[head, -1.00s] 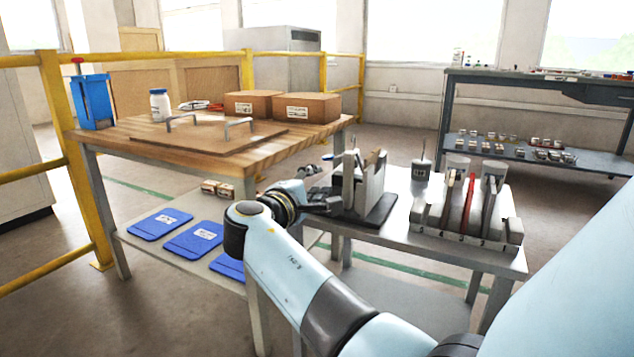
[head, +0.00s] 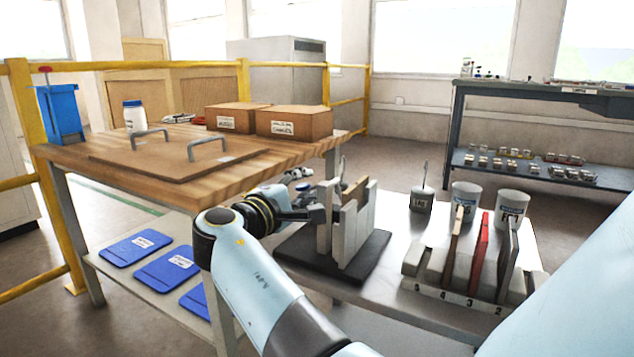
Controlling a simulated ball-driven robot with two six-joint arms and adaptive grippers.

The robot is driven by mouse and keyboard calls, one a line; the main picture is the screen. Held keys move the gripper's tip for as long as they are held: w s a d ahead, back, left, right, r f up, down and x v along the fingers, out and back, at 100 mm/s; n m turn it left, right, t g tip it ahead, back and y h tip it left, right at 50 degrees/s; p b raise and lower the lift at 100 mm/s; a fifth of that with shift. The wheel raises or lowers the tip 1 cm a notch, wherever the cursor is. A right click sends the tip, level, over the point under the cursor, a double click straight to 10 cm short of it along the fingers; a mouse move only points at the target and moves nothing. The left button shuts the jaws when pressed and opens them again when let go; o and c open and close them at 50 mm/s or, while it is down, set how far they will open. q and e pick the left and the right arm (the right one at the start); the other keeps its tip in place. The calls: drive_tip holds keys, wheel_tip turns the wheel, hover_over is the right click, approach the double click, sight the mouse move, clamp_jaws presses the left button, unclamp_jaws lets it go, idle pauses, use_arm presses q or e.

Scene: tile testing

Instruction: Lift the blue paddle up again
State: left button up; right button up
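I cannot single out a blue paddle for certain. Flat blue plates with white labels lie on the lower shelf (head: 108,268); one blue plate (head: 168,270) is near the middle, another blue plate (head: 137,247) behind it. A brown-edged plate (head: 355,190) stands in the fixture. The fingertips are small and dark, partly hidden by the fixture, so their opening and any hold are unclear.
A slotted rack (head: 455,302) holds upright brown (head: 452,237), red (head: 480,250) and grey (head: 508,265) plates. Cups (head: 465,197) stand behind it.

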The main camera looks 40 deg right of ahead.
drive_tip(key=shift+d, duration=0.15)
clamp_jaws()
idle(0.5)
